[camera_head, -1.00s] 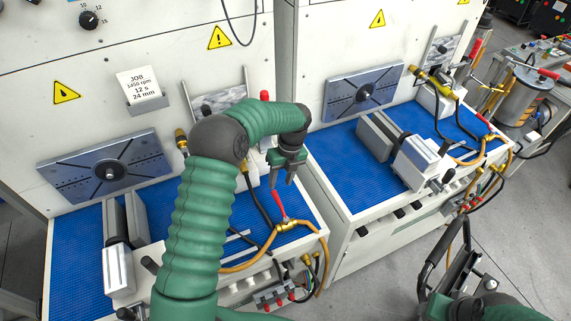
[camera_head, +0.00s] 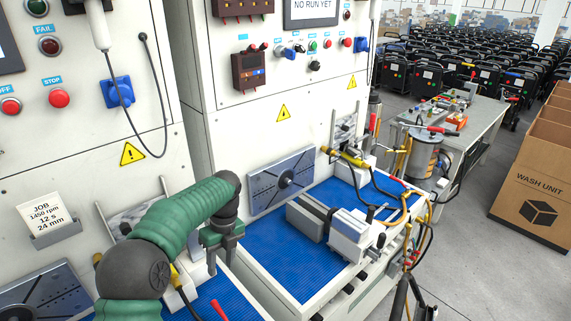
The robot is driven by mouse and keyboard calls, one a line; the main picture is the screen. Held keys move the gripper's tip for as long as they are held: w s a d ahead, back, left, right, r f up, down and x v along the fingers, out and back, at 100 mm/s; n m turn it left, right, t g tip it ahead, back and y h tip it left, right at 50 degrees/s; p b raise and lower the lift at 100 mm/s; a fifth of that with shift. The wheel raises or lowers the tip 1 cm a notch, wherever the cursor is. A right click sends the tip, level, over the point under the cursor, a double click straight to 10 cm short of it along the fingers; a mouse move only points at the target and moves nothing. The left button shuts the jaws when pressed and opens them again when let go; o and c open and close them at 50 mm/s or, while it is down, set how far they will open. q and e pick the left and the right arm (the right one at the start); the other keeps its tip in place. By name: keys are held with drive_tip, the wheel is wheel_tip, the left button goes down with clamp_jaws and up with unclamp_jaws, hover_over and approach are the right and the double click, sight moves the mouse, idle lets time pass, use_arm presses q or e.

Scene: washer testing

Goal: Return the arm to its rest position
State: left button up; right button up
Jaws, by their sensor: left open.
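My left arm, with a green sleeve (camera_head: 190,212) and dark joints, reaches in from the lower left and bends down at its wrist. My left gripper (camera_head: 225,268) hangs from it, pointing down, with its two fingers apart and nothing between them. It appears in front of the near station and left of the blue bed of the second station.
The second station has a blue bed (camera_head: 268,262), a grey vise (camera_head: 345,232) and a slotted plate (camera_head: 285,180). Hoses and yellow fittings (camera_head: 350,158) lie beside it. A cardboard box (camera_head: 535,190) stands at the right. Grey floor (camera_head: 470,270) is open at the lower right.

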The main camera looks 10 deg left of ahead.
use_arm(q)
drive_tip(key=s+d+f+n+t, duration=0.2)
drive_tip(key=s+d+f+n, duration=0.1)
drive_tip(key=s+n, duration=0.7)
drive_tip(key=s+d+f+n+t+h+b, duration=0.1)
drive_tip(key=s+d+n, duration=0.4)
drive_tip(key=s+n, duration=0.5)
drive_tip(key=f+n+t, duration=0.1)
drive_tip(key=n, duration=0.2)
drive_tip(key=shift+d+f+n, duration=0.4)
drive_tip(key=shift+s+d+r, duration=0.1)
drive_tip(key=shift+s+d, duration=0.05)
drive_tip(key=shift+s, duration=0.1)
drive_tip(key=shift+w, duration=0.1)
